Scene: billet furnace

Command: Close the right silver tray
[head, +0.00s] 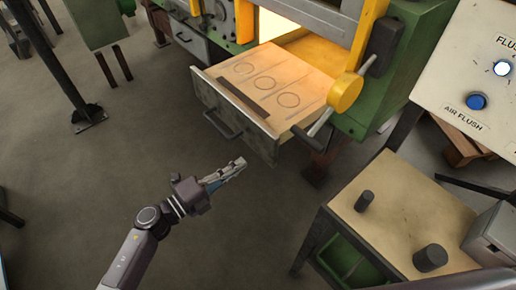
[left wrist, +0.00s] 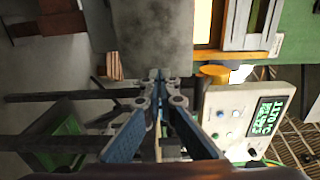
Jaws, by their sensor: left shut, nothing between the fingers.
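The right silver tray (head: 252,136) is pulled out from the glowing furnace opening in the head view. It has a grey front with a dark handle (head: 222,124), and its light top bears several ring marks and a dark bar. My left gripper (head: 240,164) is shut and empty, in front of and below the tray's front, near its right end. In the left wrist view the shut fingertips (left wrist: 158,76) overlap the lower edge of a plain grey panel (left wrist: 155,38), which looks like the tray front. I cannot tell whether they touch it. My right gripper is out of view.
A second drawer (head: 190,39) at the left sits in. A yellow post with a lever (head: 345,91) stands at the tray's right. A wooden-topped table (head: 395,215) with two dark cylinders and a control panel (head: 475,75) are at the right.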

